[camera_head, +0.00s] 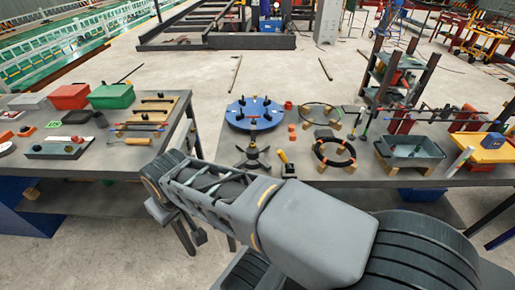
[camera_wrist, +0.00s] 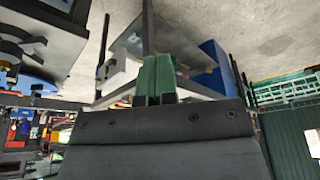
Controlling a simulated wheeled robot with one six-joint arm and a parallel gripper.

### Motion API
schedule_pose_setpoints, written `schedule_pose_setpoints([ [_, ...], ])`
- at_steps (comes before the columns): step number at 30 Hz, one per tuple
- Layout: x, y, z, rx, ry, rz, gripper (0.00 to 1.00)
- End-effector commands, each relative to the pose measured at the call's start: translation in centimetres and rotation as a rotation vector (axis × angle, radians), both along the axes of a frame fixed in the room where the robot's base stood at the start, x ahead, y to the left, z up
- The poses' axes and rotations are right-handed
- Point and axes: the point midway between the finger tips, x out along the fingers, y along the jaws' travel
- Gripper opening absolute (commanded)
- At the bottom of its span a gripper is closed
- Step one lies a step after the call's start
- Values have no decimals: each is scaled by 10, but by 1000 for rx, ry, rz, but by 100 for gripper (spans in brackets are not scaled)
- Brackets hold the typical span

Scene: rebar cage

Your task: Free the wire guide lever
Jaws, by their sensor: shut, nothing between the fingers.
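I cannot pick out the wire guide lever for certain in either view. A blue round plate (camera_head: 254,113) with several black upright knobs stands on the right-hand bench, and a black star-shaped hand knob (camera_head: 252,157) is in front of it. A yellow-handled lever or tool (camera_head: 285,160) is just right of the knob. My gripper (camera_wrist: 156,80) shows in the wrist view with its green-tipped fingers together and nothing between them. It is apart from the bench things. In the head view, my arm crosses the front, and I cannot make out the fingertips.
The left bench (camera_head: 75,170) carries a red bin (camera_head: 70,97), a green bin (camera_head: 111,96) and wooden tool boards. The right bench also holds a black ring (camera_head: 334,153) on wooden blocks, a grey tray (camera_head: 410,150) and a dark rack. Bare floor lies between the benches.

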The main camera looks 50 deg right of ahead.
Motion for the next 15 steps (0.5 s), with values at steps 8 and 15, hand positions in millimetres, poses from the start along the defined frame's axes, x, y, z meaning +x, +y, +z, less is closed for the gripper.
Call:
schedule_pose_setpoints([
  [8,1,-2,-1,-9,8,5,0],
  [15,25,-53,-13,-214,221,147,0],
])
